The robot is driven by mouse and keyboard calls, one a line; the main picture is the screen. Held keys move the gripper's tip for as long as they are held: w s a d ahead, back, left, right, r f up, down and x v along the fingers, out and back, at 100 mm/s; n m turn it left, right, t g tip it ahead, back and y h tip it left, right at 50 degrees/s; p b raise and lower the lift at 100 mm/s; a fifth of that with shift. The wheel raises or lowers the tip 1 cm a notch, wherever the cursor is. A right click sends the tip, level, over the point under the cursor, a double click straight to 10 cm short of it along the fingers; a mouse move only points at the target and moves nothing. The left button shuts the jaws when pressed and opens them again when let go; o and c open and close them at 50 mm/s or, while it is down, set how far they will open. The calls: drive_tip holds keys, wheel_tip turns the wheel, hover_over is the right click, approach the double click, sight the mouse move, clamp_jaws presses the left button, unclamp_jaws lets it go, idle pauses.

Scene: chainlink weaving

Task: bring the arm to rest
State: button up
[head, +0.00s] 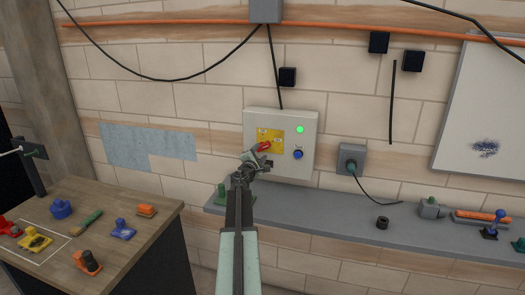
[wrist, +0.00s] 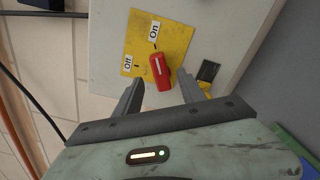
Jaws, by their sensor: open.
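My gripper (head: 258,162) is at the end of my arm, in front of the pale control box (head: 308,115) on the wall. In the wrist view my gripper (wrist: 163,76) is open, with one finger to each side of the lower part of a red rotary handle (wrist: 158,72). Nothing is held. I cannot tell whether a finger touches the handle. The handle sits on a yellow plate (wrist: 135,45) marked On and Off, and its white line points toward On. The red handle (head: 264,146) also shows in the head view just above my gripper.
A green lamp (head: 300,129) glows on the box above a blue knob (head: 298,154). A grey shelf (head: 335,227) runs below, with a black ring (head: 382,223) and several parts at right. A wooden table (head: 150,235) with coloured parts stands at left.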

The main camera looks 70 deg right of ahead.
drive_tip(key=shift+s+a, duration=0.1)
drive_tip(key=shift+a, duration=1)
